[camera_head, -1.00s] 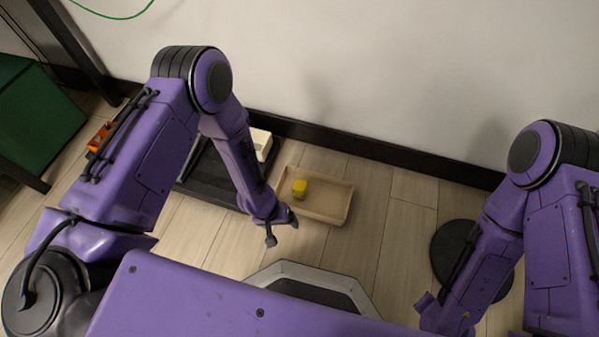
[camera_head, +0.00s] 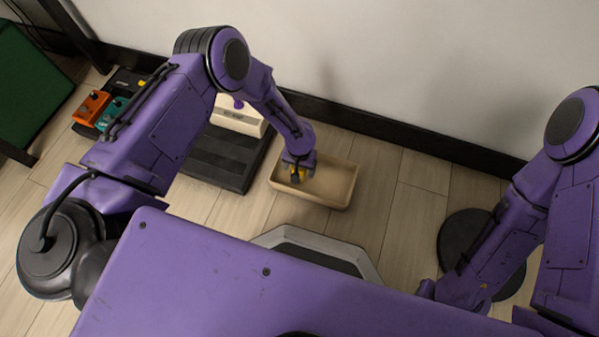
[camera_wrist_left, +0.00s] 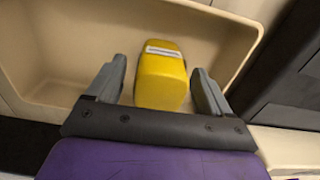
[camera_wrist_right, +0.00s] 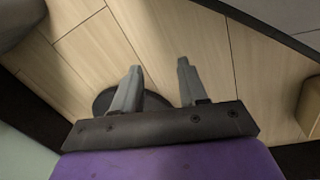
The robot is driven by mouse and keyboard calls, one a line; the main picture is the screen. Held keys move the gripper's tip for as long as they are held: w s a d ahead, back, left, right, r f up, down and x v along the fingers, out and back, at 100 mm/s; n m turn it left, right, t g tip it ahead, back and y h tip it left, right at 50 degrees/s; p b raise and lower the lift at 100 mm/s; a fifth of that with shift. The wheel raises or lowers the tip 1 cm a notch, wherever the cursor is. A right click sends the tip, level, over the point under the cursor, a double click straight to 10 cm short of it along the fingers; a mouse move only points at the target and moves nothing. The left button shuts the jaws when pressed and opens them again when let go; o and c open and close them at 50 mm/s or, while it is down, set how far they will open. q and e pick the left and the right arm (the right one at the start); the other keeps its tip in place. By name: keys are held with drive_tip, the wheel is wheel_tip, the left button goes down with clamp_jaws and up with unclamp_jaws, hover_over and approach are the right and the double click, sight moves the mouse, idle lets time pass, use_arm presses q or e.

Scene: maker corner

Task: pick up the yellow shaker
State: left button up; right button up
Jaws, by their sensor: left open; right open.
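The yellow shaker (camera_wrist_left: 163,78) is a blocky yellow piece with a pale label, inside a beige tray. In the left wrist view it sits between the two fingers of my open left gripper (camera_wrist_left: 160,88), with a gap visible on each side. In the head view my left gripper (camera_head: 297,172) is over the tray and hides most of the shaker (camera_head: 296,179). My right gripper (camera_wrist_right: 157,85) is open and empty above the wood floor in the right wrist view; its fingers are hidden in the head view.
The beige tray (camera_head: 335,197) has raised walls around the shaker. A round black disc (camera_head: 455,240) lies right. The wall is behind.

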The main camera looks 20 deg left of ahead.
use_arm(q)
drive_tip(key=shift+f, duration=0.5)
drive_tip(key=c, duration=1.1)
use_arm(e)
drive_tip(key=shift+s+f+n+g, duration=0.1)
drive_tip(key=shift+s+n+g, duration=0.2)
drive_tip(key=shift+s, duration=0.1)
